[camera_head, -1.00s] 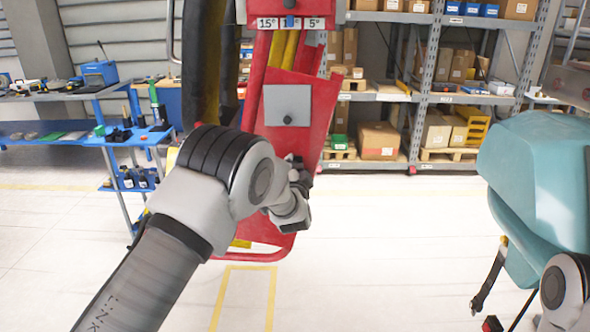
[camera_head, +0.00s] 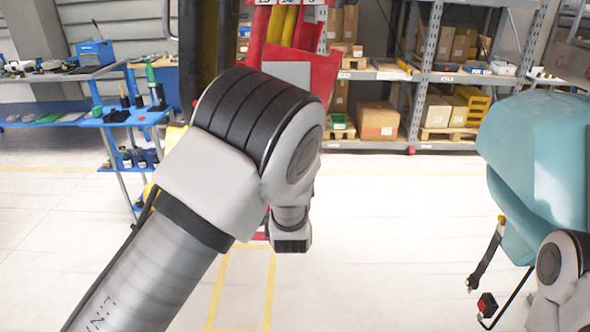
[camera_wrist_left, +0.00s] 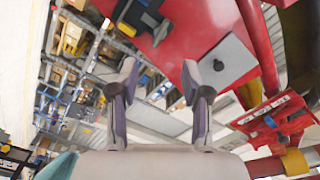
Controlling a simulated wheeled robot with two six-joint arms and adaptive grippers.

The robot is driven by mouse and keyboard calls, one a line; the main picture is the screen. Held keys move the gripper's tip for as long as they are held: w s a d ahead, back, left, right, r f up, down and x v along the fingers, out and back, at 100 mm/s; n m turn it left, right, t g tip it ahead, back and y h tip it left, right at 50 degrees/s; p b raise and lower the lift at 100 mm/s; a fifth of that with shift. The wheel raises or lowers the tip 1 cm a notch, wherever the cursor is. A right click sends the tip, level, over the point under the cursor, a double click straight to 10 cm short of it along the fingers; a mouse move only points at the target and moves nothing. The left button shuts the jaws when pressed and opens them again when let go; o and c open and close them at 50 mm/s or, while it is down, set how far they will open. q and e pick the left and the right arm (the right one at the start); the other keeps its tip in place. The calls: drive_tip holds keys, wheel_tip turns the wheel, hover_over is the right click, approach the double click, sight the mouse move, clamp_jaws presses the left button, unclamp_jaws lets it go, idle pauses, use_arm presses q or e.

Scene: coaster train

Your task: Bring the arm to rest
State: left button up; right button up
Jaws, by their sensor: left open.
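My left arm (camera_head: 215,190) comes in from the lower left in the head view, bent at a large grey and black joint. The fingers of my left gripper are hidden there behind the wrist. In the left wrist view my left gripper (camera_wrist_left: 158,78) is open, with nothing between its two fingers. A red stand (camera_head: 318,72) with a grey plate (camera_head: 289,72) is behind the arm; the plate also shows in the left wrist view (camera_wrist_left: 227,62), apart from the fingers. Part of my right arm (camera_head: 562,268) shows at the right edge; its gripper is out of view.
A teal shell (camera_head: 535,150) with a hanging black strap (camera_head: 485,265) stands at the right, close to my right arm. A blue workbench (camera_head: 75,122) with tools is at the left. Shelves with boxes (camera_head: 377,118) stand behind. The pale floor (camera_head: 400,240) in the middle is clear.

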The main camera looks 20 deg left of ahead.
use_arm(q)
drive_tip(key=s+a+f+g, duration=0.3)
drive_tip(key=s+f, duration=0.2)
drive_tip(key=f, duration=0.5)
drive_tip(key=s+a+f+g+h+b, duration=0.1)
drive_tip(key=s+a+f+g, duration=0.1)
drive_tip(key=s+f, duration=0.5)
drive_tip(key=s+a+f+g, duration=0.3)
drive_tip(key=f, duration=0.9)
drive_tip(key=s+d+f+n+g+h, duration=0.1)
drive_tip(key=s+f+n+g, duration=0.1)
drive_tip(key=s, duration=0.7)
drive_tip(key=s+d+f+n+g+h, duration=0.1)
drive_tip(key=s+f+n+g, duration=0.2)
drive_tip(key=s, duration=0.7)
drive_tip(key=s+d+f+n+g+h, duration=0.1)
drive_tip(key=s+f+n+g+h, duration=0.1)
drive_tip(key=s, duration=0.8)
drive_tip(key=f+n+g, duration=0.1)
drive_tip(key=f+g, duration=0.1)
drive_tip(key=shift+s+d+g, duration=0.15)
drive_tip(key=shift+s+g, duration=0.05)
drive_tip(key=shift+g, duration=0.1)
